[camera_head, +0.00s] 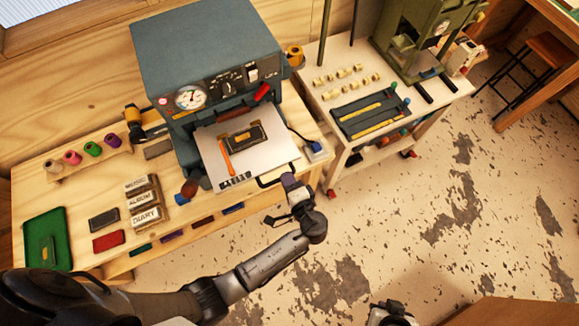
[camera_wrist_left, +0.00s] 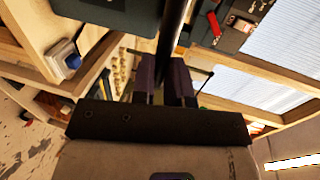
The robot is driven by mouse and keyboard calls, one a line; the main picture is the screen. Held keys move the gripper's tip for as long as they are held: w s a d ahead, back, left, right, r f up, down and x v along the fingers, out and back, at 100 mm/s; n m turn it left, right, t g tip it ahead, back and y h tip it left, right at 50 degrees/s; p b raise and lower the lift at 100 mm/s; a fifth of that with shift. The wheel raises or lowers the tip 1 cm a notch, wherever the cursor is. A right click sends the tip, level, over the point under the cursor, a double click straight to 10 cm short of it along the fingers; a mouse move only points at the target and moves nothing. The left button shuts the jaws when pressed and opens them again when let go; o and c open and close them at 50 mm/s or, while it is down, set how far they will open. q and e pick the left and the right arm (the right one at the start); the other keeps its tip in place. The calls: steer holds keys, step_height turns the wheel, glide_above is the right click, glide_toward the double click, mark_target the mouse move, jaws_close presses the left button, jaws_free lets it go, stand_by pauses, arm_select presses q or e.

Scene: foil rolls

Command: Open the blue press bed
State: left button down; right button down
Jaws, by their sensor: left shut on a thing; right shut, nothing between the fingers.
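The blue press (camera_head: 215,60) stands on the wooden bench. Its pale press bed (camera_head: 268,160) sticks out of the front. A dark block with a gold-coloured piece (camera_head: 243,137) and an orange strip (camera_head: 226,156) lie on the bed. A dark bar handle (camera_head: 270,182) is at the bed's front edge. My left gripper (camera_head: 288,182) is shut on this handle, and in the left wrist view its fingers (camera_wrist_left: 166,78) close around the dark bar (camera_wrist_left: 177,35). My right gripper (camera_head: 388,308) is shut and empty at the bottom edge, partly cut off.
Stamps marked MUSIC, ALBUM and DIARY (camera_head: 142,197), a green mat (camera_head: 42,240) and coloured spools (camera_head: 92,149) are on the bench to the left. A side table (camera_head: 345,65) with rolls and a green press (camera_head: 420,35) stands right. The floor in front is clear.

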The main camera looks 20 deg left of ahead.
arm_select(q)
steer(key=shift+s+d, duration=0.3)
steer(key=shift+d, duration=0.15)
steer(key=c, duration=1.1)
jaws_free()
